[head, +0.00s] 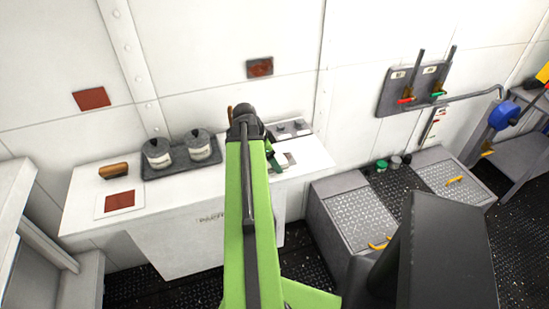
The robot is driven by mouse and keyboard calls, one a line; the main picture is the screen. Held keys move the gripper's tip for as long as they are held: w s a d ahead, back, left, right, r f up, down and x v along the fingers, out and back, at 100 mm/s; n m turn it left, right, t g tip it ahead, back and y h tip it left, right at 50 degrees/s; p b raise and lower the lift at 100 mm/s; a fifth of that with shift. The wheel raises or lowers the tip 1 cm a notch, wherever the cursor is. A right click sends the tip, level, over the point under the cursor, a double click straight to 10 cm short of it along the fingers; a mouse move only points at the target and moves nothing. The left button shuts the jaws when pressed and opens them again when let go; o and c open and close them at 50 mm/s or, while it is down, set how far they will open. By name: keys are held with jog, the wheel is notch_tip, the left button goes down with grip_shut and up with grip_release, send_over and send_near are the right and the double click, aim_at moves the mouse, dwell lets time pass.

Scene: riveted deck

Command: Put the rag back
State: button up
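My green arm reaches up the middle of the head view to a black joint over the white counter (180,240). My gripper (271,155) is mostly hidden behind the arm, and I cannot see its fingertips or whether it holds anything. I see no cloth that I can name for sure as the rag. A flat red-brown square (120,201) lies on a white sheet at the counter's left; it may be a cloth or a printed patch.
A brush-like brown block (113,171) and a dark tray (180,173) with two grey canisters stand on the counter. At right is a grey ribbed-top bench (355,212) with yellow handles and small jars. A tool rack (414,88) hangs on the wall. Dark floor shows between.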

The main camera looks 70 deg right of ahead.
dwell(0.3)
jog(key=shift+r+p, duration=0.3)
jog(key=p+v, duration=1)
jog(key=v, duration=0.1)
jog(key=shift+r+p, duration=0.35)
jog(key=shift+p, duration=0.05)
jog(key=shift+w, duration=0.1)
